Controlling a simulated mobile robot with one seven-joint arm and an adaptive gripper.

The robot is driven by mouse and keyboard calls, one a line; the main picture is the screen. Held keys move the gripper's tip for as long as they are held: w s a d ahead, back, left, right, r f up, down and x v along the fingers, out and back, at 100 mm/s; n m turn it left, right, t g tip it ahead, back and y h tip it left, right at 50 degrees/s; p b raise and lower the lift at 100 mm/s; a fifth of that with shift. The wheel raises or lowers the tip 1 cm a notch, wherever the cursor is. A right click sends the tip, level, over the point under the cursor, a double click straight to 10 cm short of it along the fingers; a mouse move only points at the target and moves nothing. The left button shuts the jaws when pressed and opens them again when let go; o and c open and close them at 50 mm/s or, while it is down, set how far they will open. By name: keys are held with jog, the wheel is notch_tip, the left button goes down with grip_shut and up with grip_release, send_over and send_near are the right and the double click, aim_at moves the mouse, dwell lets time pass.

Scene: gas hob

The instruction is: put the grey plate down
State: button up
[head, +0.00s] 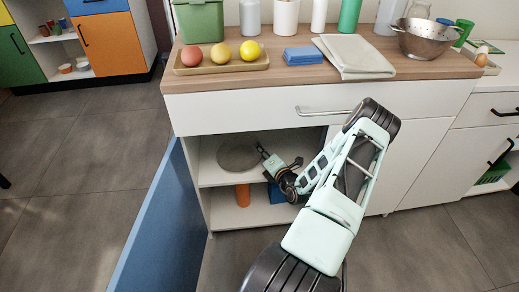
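The grey plate (238,156) is a round, flat disc inside the open cabinet, at the level of its upper shelf (212,177). Whether it rests on the shelf or hangs just above it, I cannot tell. My gripper (261,153) reaches into the cabinet from the right, its fingertips at or very near the plate's right edge. The fingers are too small in this view to show whether they are shut on the rim or apart from it.
The blue cabinet door (160,225) stands open on the left. An orange object (243,195) and a blue object (276,193) stand on the lower shelf. The white drawer (240,112) is above the opening. The wooden worktop (285,77) holds a fruit tray, blue cloth, towel and colander.

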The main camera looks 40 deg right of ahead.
jog(key=o, duration=0.3)
jog(key=shift+s+f, duration=0.15)
jog(key=shift+f, duration=0.5)
jog(key=shift+r, duration=0.4)
jog(key=shift+s+r+p, duration=0.15)
jog(key=shift+s+p, duration=0.05)
jog(key=shift+p, duration=0.3)
jog(key=p+v, duration=0.1)
jog(key=v, duration=0.2)
jog(key=p+v, duration=0.1)
jog(key=v, duration=0.3)
jog(key=p+v, duration=0.1)
jog(key=v, duration=0.3)
jog(key=shift+s+a+r, duration=0.1)
jog(key=shift+a+r, duration=0.05)
jog(key=shift+r, duration=0.25)
